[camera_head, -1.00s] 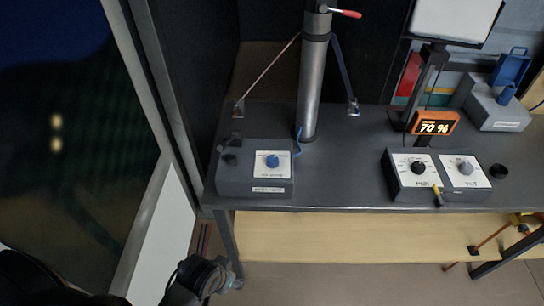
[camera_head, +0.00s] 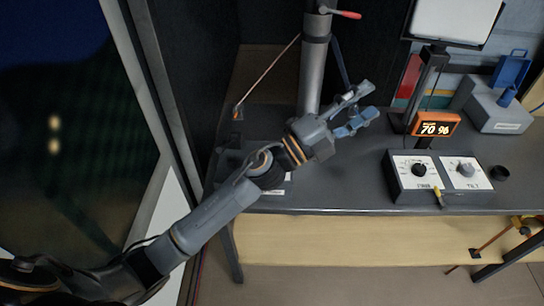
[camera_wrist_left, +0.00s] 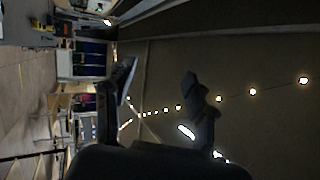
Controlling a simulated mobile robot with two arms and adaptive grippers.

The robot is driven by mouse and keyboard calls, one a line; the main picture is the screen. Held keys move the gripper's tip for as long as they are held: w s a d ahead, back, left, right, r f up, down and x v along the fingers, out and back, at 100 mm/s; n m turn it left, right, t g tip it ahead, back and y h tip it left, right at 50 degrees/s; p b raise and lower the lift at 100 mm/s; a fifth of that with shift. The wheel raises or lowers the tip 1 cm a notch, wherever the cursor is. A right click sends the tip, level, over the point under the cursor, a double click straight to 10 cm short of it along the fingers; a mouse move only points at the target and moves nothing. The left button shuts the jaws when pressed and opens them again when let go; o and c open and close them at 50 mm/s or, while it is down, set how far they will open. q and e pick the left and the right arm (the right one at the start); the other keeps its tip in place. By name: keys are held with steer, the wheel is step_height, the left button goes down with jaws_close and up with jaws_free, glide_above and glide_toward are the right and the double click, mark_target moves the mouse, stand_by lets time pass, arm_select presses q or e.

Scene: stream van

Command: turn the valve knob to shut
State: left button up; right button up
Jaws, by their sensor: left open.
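The grey control box (camera_head: 228,168) at the left of the desk is mostly covered by my left arm in the head view. The blue valve knob on its top plate is hidden behind the arm now. My left gripper (camera_head: 366,103) is open and empty. It hangs above the desk, right of the metal mast and to the right of the box. Its two fingers are spread apart. In the left wrist view the open gripper (camera_wrist_left: 160,85) faces a dark wall and the room, with no knob in view. My right gripper is not in view.
The metal mast (camera_head: 313,75) stands behind the left arm. A grey case with a blue handle (camera_head: 497,105) stands at the back right. Desk between the boxes is clear.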

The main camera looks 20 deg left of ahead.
arm_select(q)
steer(key=s+d+f+m+g+h, duration=0.2)
steer(key=d+m+g, duration=0.4)
steer(key=m+g, duration=0.45)
step_height(320, 180, down, 9)
steer(key=w+a+m+g+y, duration=0.1)
steer(key=a+m+g+y, duration=0.25)
steer(key=m+y, duration=0.35)
steer(key=w+a+g+y, duration=0.1)
steer(key=w+a+y, duration=0.2)
steer(key=a+y, duration=0.55)
steer(key=w+a+y, duration=0.2)
steer(key=a+y, duration=0.2)
steer(key=a, duration=0.9)
steer(key=shift+n+h, duration=0.25)
steer(key=shift+n, duration=0.2)
step_height(320, 180, down, 14)
steer(key=p, duration=0.3)
steer(key=shift+c, duration=0.4)
steer(key=c, duration=1.1)
